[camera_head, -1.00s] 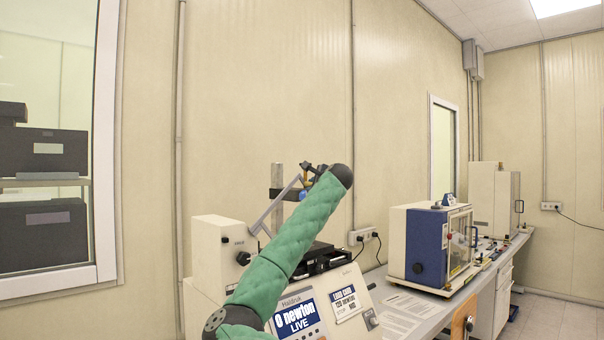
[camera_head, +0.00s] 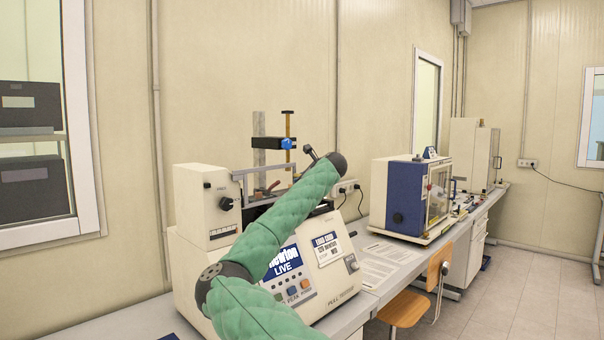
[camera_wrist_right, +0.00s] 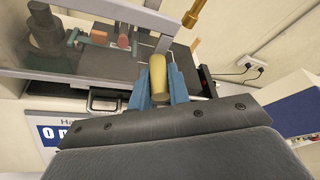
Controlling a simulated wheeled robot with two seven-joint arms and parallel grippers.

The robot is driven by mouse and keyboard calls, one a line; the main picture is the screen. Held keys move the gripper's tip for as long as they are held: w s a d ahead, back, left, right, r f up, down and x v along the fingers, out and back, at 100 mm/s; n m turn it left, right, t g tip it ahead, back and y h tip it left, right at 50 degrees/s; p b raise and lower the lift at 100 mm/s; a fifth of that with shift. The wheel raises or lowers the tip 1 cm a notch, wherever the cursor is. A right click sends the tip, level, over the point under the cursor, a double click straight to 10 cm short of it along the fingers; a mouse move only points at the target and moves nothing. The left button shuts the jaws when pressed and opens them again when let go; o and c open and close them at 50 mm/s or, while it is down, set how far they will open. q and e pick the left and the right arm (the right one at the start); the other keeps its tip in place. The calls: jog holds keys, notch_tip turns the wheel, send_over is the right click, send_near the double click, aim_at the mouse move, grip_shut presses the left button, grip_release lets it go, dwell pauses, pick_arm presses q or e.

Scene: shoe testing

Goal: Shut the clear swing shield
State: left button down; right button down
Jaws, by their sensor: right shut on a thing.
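The clear swing shield (camera_wrist_right: 85,40) has a grey metal frame and a see-through panel, at the upper left of the right wrist view. In the head view its grey frame bar (camera_head: 264,170) lies nearly level in front of the cream Haldruk tester (camera_head: 208,200). My right gripper (camera_wrist_right: 157,92) has blue fingers closed on a yellow rounded handle (camera_wrist_right: 157,72), beside the shield frame. I cannot see clearly how the handle joins the frame. In the head view my green arm crosses the tester, and the gripper cannot be made out. My left gripper is out of view.
A wooden chair (camera_head: 405,309) stands by the bench. The floor at right is clear.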

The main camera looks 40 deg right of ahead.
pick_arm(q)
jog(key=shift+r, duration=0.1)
pick_arm(e)
jog(key=shift+f, duration=0.4)
jog(key=c, duration=1.3)
grip_release()
jog(key=shift+a, duration=0.15)
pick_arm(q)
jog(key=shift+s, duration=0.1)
pick_arm(e)
jog(key=shift+r, duration=0.1)
jog(key=shift+s, duration=0.1)
jog(key=shift+s+b, duration=0.2)
jog(key=shift+b, duration=0.1)
pick_arm(q)
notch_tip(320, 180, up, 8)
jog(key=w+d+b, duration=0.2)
jog(key=b, duration=0.1)
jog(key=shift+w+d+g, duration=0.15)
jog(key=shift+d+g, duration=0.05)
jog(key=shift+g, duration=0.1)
pick_arm(e)
jog(key=shift+v, duration=3.55)
